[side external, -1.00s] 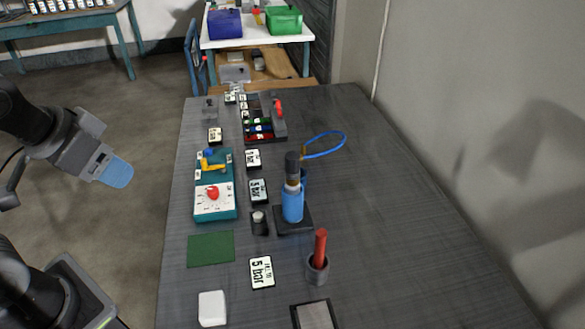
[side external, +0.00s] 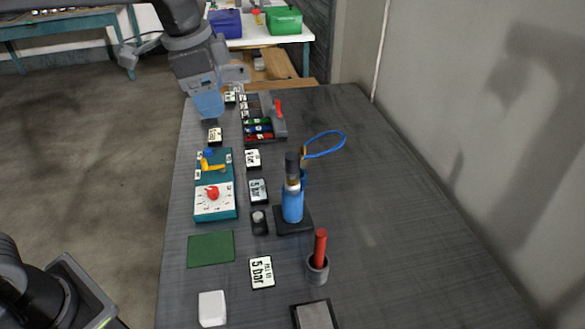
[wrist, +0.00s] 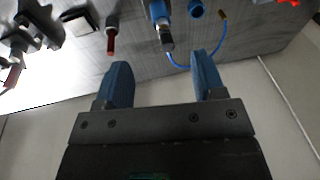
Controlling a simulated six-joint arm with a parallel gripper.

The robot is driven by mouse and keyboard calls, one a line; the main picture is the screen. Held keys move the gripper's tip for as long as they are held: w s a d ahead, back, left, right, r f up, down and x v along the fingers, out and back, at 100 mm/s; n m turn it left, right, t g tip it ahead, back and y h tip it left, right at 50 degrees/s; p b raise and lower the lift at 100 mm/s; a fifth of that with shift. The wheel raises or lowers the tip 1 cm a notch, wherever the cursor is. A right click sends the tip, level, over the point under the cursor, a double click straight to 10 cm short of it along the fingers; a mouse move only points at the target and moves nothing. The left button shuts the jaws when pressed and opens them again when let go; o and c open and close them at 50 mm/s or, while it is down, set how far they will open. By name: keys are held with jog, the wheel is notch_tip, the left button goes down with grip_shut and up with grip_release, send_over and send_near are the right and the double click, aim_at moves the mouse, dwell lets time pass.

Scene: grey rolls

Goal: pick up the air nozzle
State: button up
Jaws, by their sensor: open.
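A blue upright tool (side external: 292,205) with a dark upper end stands in a black base on the grey table. A blue hose (side external: 330,135) loops out behind it. It appears to be the air nozzle, though I cannot be sure which part is the nozzle itself. In the wrist view the blue tool (wrist: 158,12) shows at the top, with its dark end towards me and the hose beside it. My gripper (side external: 207,105) is over the table's far left edge, well away from the tool. In the wrist view my gripper (wrist: 160,62) has its two blue fingers wide apart with nothing between them.
A red rod (side external: 320,245) stands in a grey cup near the tool. A teal panel (side external: 214,202) with a red knob, a green mat (side external: 211,248) and several label cards lie to the left. A dark rack (side external: 264,128) stands farther back. The table's right side is clear.

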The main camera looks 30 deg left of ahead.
jog(key=w+d+f+m+g, duration=0.1)
jog(key=w+d+f+m, duration=0.15)
jog(key=w, duration=0.35)
jog(key=m+g, duration=0.1)
jog(key=m, duration=0.3)
send_over(293, 167)
jog(key=w+a, duration=0.1)
jog(key=a, duration=0.1)
notch_tip(293, 167, down, 5)
jog(key=f, duration=0.7)
jog(key=shift+w+d+f, duration=0.15)
jog(key=shift+d+f, duration=0.05)
jog(key=shift+f, duration=0.2)
jog(key=shift+d+f, duration=0.2)
jog(key=shift+f, duration=1.15)
jog(key=shift+d+f, duration=0.15)
jog(key=shift+f, duration=1.2)
jog(key=shift+c, duration=0.2)
jog(key=shift+r, duration=0.1)
grip_shut()
